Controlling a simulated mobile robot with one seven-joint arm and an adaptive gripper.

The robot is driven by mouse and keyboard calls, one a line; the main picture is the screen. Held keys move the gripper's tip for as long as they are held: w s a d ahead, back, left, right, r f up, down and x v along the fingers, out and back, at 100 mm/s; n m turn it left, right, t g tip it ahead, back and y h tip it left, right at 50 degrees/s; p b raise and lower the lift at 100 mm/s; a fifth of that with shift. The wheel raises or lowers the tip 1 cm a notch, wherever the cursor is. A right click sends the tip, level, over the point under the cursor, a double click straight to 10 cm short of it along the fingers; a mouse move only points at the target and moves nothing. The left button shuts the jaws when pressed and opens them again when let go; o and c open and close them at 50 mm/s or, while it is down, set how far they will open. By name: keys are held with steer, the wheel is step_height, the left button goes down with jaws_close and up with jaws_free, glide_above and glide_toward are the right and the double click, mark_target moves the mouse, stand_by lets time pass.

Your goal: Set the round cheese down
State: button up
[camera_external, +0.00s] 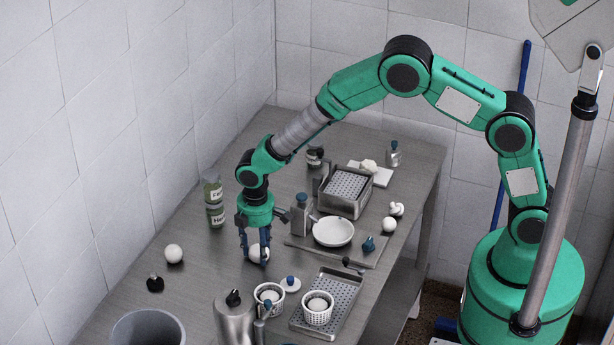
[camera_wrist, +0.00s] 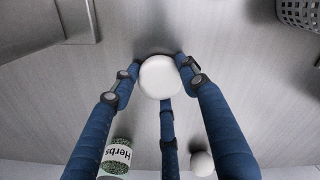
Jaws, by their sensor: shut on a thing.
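The round white cheese (camera_external: 259,252) is between the blue fingers of my gripper (camera_external: 257,250), close above or on the metal table; I cannot tell whether it touches the surface. In the wrist view the cheese (camera_wrist: 160,77) sits at the fingertips of my gripper (camera_wrist: 159,72), with two fingers at its sides and one below it in the picture. The gripper is shut on it, pointing down. A dark shadow lies beside the cheese on the table.
White perforated baskets (camera_external: 317,312) stand at the front, one on a perforated tray (camera_external: 343,292). Herb jars (camera_external: 216,216) stand left, also in the wrist view (camera_wrist: 117,156). Another white ball (camera_external: 174,254) lies left. A white plate (camera_external: 333,232) is right. Bare table (camera_external: 205,275) lies around the gripper.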

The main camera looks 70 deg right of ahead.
steer(key=shift+f, duration=0.1)
steer(key=o, duration=1.2)
step_height(320, 180, up, 12)
steer(key=shift+r+p, duration=0.15)
steer(key=shift+p, duration=0.6)
